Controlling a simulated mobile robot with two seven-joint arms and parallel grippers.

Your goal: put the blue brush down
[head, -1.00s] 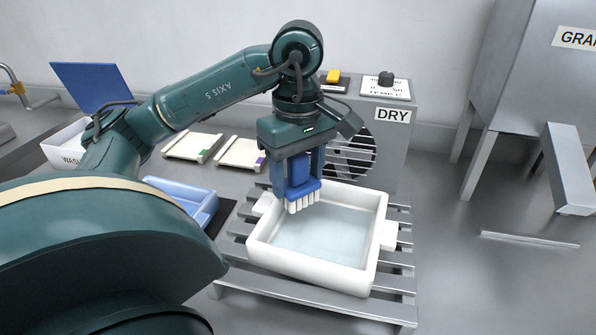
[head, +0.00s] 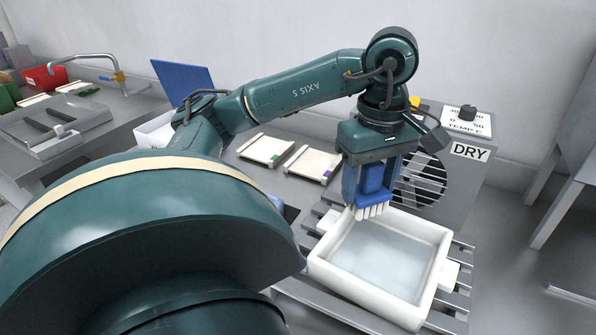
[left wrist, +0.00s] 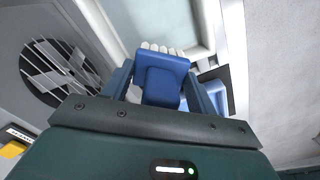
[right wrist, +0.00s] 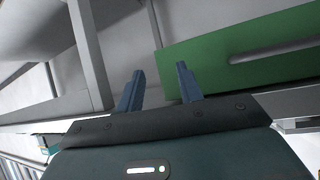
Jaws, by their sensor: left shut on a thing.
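My left gripper (head: 371,190) is shut on the blue brush (head: 373,185), whose white bristles point down. It holds the brush above the back left corner of a white tray (head: 321,262) with a pale, bluish inside. In the left wrist view the blue brush (left wrist: 161,80) sits between the fingers, with the white bristles beyond it. I cannot tell whether the bristles touch the tray's rim. My right gripper (right wrist: 158,88) shows only in the right wrist view; its fingers are apart with nothing between them.
The white tray stands on a slatted metal rack before the DRY unit (head: 470,151) with its fan. Two cream frames (head: 265,149) lie on the table behind. A blue panel (head: 182,80) stands further left. A green plate (right wrist: 245,52) is near my right gripper.

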